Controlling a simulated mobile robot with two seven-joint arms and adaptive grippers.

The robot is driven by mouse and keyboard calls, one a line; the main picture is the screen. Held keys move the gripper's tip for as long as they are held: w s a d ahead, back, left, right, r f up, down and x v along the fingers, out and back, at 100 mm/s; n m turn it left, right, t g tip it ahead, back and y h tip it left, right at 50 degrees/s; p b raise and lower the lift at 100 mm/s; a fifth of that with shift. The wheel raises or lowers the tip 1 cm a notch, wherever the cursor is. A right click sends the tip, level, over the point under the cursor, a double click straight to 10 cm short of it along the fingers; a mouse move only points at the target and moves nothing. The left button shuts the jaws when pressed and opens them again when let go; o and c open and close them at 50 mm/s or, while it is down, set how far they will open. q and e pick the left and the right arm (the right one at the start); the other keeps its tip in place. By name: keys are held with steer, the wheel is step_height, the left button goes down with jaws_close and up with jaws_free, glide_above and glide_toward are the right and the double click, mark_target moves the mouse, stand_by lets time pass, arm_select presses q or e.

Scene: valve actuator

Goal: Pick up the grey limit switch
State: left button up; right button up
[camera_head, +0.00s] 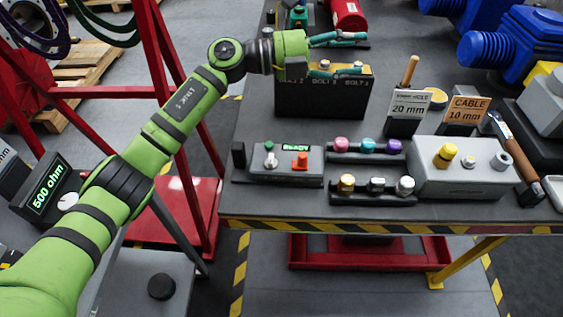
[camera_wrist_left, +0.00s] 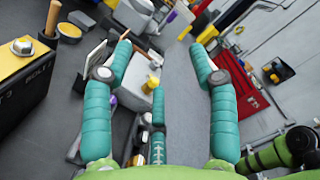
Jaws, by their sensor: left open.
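My left gripper (camera_head: 352,54) is open and empty, its teal fingers spread above the black bolt block (camera_head: 322,98) at the back of the bench. I cannot pick out the grey limit switch with certainty. Grey items in the head view are a control box with a READY display (camera_head: 285,165), a light grey box with a yellow knob (camera_head: 465,168), and a grey block (camera_head: 545,104) at the right edge. My right gripper is not in view.
Small racks of coloured knobs (camera_head: 366,147) stand near the bench's front edge. Signs reading 20 mm (camera_head: 408,108) and CABLE 10 mm (camera_head: 463,113), a hammer (camera_head: 513,145) and blue motors (camera_head: 510,38) occupy the right. A red frame (camera_head: 165,95) stands left of the bench.

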arm_select(q)
steer(key=s+f+m+g+y, duration=0.4)
steer(key=s+f+m+y, duration=0.15)
steer(key=m, duration=0.25)
steer(key=m+t+y, duration=0.1)
steer(key=m+y, duration=0.6)
steer(key=y, duration=0.6)
glide_above(269, 158)
step_height(269, 158, down, 5)
step_height(269, 158, down, 5)
steer(key=shift+s+f, duration=0.1)
steer(key=shift+s, duration=0.05)
steer(key=shift+w+f, duration=0.2)
steer(key=shift+f, duration=2.9)
steer(key=shift+c, duration=0.4)
